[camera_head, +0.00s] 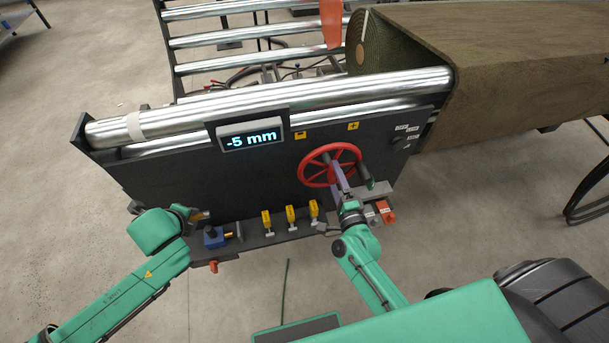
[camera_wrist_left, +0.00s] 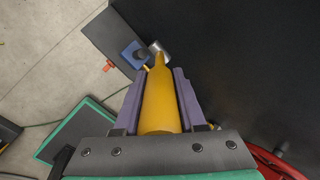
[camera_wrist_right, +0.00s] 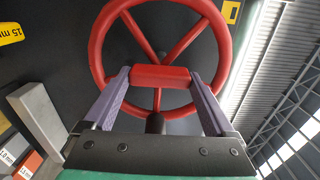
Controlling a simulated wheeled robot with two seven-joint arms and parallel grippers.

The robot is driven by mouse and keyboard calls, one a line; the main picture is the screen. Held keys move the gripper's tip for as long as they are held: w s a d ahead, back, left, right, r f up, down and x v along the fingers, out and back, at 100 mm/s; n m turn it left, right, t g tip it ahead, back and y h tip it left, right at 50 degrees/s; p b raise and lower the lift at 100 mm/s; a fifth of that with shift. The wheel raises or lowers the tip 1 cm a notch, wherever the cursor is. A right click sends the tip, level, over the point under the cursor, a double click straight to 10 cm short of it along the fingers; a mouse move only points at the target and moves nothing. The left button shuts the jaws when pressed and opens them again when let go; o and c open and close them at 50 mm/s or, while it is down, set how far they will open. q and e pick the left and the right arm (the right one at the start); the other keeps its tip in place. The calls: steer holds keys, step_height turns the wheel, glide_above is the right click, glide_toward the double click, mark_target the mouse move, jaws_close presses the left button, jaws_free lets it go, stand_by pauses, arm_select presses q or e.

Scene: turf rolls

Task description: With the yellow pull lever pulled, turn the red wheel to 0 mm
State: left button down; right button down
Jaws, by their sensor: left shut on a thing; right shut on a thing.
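The yellow pull lever (camera_wrist_left: 159,100) lies between the purple fingers of my left gripper (camera_wrist_left: 157,80), which is shut on it. In the head view my left gripper (camera_head: 199,215) is at the lower left of the dark machine panel, and the lever there is mostly hidden. The red wheel (camera_head: 318,151) is on the right part of the panel. My right gripper (camera_wrist_right: 160,80) is shut on a red part of the wheel, with its fingers either side of it. The display (camera_head: 251,138) reads -5 mm.
Metal rollers (camera_head: 270,97) run above the panel. Open floor is at the lower left.

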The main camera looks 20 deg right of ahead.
steer(key=shift+d+r+m, duration=0.1)
steer(key=shift+d+m, duration=0.15)
steer(key=shift+m, duration=0.45)
jaws_free()
steer(key=s, duration=1.2)
steer(key=shift+a, duration=0.2)
steer(key=shift+s, duration=0.2)
steer(key=s, duration=0.4)
steer(key=shift+s, duration=0.4)
steer(key=shift+d+r+p, duration=0.15)
steer(key=shift+r+p, duration=0.25)
steer(key=shift+p, duration=0.05)
